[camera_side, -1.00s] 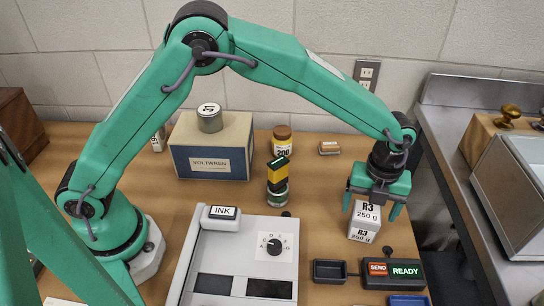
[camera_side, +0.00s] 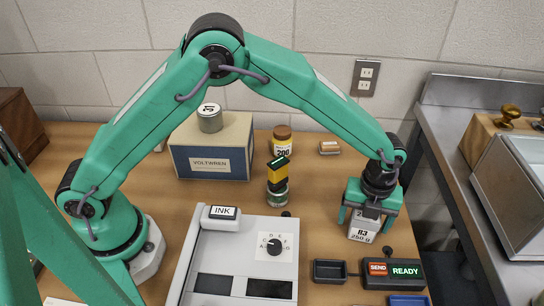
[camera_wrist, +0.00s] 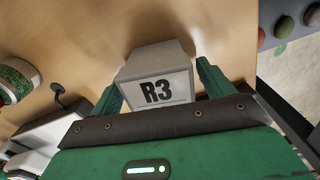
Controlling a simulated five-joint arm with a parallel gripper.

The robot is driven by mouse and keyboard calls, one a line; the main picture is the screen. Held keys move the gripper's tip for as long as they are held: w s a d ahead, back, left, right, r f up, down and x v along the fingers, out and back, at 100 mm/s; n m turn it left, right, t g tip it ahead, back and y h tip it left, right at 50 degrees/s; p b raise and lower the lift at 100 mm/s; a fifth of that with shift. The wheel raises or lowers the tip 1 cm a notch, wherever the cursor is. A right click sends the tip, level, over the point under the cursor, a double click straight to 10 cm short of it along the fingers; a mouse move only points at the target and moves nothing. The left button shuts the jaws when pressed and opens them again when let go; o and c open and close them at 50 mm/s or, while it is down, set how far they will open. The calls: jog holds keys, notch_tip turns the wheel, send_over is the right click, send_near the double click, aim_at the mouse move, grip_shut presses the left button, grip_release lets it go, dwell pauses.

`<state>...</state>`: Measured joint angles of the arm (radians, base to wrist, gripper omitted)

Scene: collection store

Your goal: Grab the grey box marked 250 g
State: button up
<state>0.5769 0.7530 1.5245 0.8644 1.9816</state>
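The grey box (camera_side: 362,232) marked R3 and 250 g stands on the wooden table at the right. Its upper part is partly hidden by my gripper in the side view. In the wrist view the box (camera_wrist: 158,70) shows its R3 face between the two fingers. My gripper (camera_side: 365,219) is lowered over the box with one green finger on each side. The fingers are open, with a small gap between each finger and the box. My gripper also shows in the wrist view (camera_wrist: 157,92).
A small dark tray (camera_side: 330,271) and a SEND/READY unit (camera_side: 392,273) lie in front of the box. A scale-like device (camera_side: 240,262) is to the left. A metal counter (camera_side: 445,150) runs along the right.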

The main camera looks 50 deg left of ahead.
jog(key=c, duration=1.1)
jog(key=shift+r, duration=0.1)
jog(key=shift+r, duration=0.9)
notch_tip(320, 180, up, 2)
jog(key=shift+r, duration=0.25)
jog(key=s+d+r, duration=0.5)
jog(key=s+r, duration=0.1)
jog(key=s, duration=0.4)
jog(key=shift+s+r, duration=0.25)
jog(key=shift+r, duration=0.05)
